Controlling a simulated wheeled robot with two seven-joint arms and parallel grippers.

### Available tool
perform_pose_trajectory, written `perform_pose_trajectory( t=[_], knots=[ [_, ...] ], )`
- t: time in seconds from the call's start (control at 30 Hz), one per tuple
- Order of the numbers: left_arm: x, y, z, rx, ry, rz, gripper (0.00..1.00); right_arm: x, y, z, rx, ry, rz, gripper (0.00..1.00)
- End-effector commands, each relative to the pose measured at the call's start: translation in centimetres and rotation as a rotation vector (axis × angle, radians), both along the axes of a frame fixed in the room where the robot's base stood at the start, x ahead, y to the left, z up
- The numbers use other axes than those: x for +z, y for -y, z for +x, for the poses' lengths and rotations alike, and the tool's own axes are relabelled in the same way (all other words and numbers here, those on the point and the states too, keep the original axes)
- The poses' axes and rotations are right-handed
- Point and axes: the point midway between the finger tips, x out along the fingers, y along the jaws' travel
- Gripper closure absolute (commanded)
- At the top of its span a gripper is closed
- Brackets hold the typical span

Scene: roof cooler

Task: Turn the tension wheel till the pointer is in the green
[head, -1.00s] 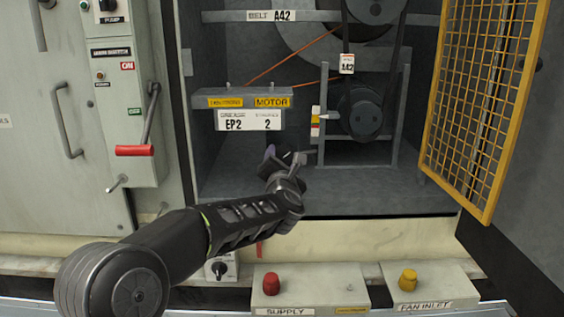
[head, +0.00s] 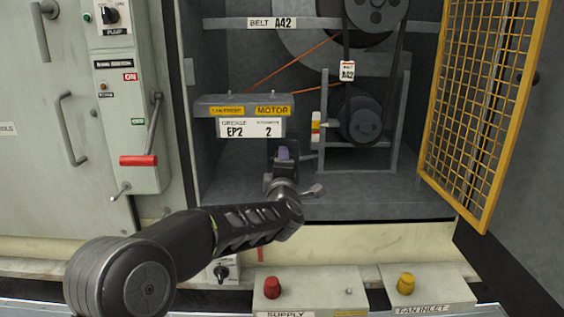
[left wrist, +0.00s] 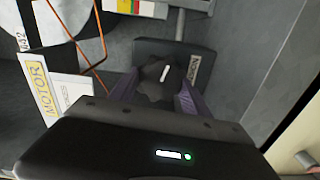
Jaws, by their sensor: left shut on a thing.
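The tension wheel (left wrist: 155,72) is a dark, lobed knob with a white mark on its face, in front of a dark block (left wrist: 198,60) with a white label. My left gripper (left wrist: 155,92) is shut on the wheel, its purple fingers on either side. In the head view my left gripper (head: 284,158) is below the motor sign and hides the wheel. The tension gauge (head: 316,127) is a small upright strip with coloured bands, right of the sign. Its red, yellow and green bands show at the top of the wrist view (left wrist: 136,6). I cannot tell where the pointer stands.
The motor sign bar (head: 243,106) hangs just above my left gripper. The belt pulley (head: 360,119) is to the right. A yellow mesh door (head: 485,105) stands open at the right. A red-handled lever (head: 138,160) is at the left. The cabinet floor (head: 375,190) is clear.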

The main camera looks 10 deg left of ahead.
Motion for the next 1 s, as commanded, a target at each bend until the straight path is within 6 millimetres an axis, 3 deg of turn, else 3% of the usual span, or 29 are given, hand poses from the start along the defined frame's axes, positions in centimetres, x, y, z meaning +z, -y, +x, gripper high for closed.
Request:
perform_pose_trajectory(
  t=[0.5,1.0],
  knots=[
    [0.3,0.2,0.0,-0.002,-0.113,0.439,0.85,2.9,0.0,0.0,0.000,0.000,0.000,0.64],
    [0.1,0.2,0.0,-0.003,-0.152,0.590,0.85,3.6,0.0,0.0,-0.001,0.000,0.000,0.64]
  ],
)
